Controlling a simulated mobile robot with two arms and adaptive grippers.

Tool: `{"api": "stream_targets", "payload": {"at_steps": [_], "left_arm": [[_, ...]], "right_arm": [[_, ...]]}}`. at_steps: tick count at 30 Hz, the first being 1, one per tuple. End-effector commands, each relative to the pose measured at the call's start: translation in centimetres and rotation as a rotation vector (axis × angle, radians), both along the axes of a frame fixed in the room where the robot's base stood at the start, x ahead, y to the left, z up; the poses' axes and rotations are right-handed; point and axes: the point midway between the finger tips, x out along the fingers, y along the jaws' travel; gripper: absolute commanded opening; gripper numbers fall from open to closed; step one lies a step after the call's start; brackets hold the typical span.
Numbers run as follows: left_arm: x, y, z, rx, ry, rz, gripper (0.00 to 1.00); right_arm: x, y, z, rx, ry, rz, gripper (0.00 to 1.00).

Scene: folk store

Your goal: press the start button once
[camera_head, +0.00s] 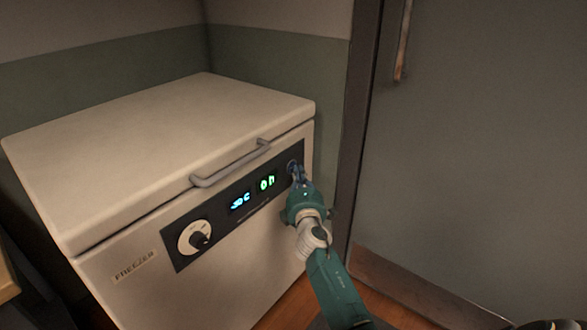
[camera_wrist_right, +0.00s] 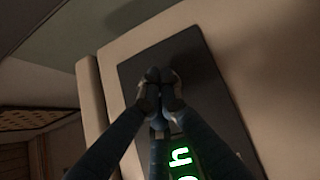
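A white chest freezer (camera_head: 120,140) stands with its lid down. Its dark control panel (camera_head: 215,218) carries a dial (camera_head: 195,238), a blue display (camera_head: 240,202) and a green display (camera_head: 267,183) that appears to read "ON". My right gripper (camera_head: 295,168) is at the panel's right end, beside the green display. In the right wrist view the fingertips (camera_wrist_right: 160,78) are together, with nothing seen between them, against or just in front of the dark panel (camera_wrist_right: 195,85). The start button is not clearly visible; the fingertips cover that spot. I cannot tell whether they touch it.
A grey lid handle (camera_head: 230,165) juts out above the panel, left of my right gripper. A grey door (camera_head: 480,150) with a vertical handle (camera_head: 403,40) stands to the right. A wooden edge (camera_head: 8,280) shows at the far left.

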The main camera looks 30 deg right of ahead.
Motion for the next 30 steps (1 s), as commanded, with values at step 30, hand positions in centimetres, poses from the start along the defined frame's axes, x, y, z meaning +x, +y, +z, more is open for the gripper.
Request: {"api": "stream_targets", "payload": {"at_steps": [30], "left_arm": [[0.8,-0.2,-1.0,-0.001,0.009,-0.002,0.28]], "right_arm": [[-4.7,-1.9,0.1,-0.001,0.001,0.0,0.0]]}}
